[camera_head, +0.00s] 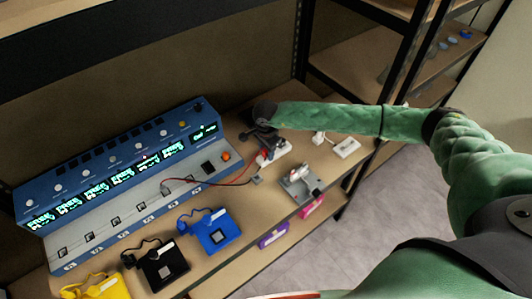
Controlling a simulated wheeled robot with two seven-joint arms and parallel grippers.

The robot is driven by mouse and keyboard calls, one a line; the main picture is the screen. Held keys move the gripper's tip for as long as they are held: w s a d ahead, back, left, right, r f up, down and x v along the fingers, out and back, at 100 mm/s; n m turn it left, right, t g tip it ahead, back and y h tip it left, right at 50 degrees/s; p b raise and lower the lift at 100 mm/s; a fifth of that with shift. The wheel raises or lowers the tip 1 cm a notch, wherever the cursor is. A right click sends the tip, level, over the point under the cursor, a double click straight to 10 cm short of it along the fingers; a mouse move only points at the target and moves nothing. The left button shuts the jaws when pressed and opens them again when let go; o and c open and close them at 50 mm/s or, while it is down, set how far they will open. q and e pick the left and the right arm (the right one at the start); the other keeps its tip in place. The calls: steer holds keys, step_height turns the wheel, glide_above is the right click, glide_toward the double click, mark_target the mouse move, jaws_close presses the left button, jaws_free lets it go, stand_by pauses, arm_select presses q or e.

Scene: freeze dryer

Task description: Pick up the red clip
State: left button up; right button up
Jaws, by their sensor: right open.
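A small red clip (264,154) appears at the end of a red wire on the wooden workbench (215,190), beside a small white device (275,153). The clip is tiny and partly covered, so its exact pose is unclear. My right gripper (263,140) is at the end of the green-sleeved arm reaching in from the right. It is open, dark, and just above and next to the red clip. I cannot tell whether it touches it. My left gripper is not in view.
A long blue panel with lit displays (120,178) lines the back left. Blue (216,232), black (160,263) and yellow (100,288) boxes stand in front. A metal fixture (300,184) and another white device (346,148) stand to the right. A dark shelf post (392,75) rises behind my arm.

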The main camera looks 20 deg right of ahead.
steer(key=shift+f, duration=0.25)
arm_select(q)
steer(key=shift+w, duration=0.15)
arm_select(e)
jaws_close()
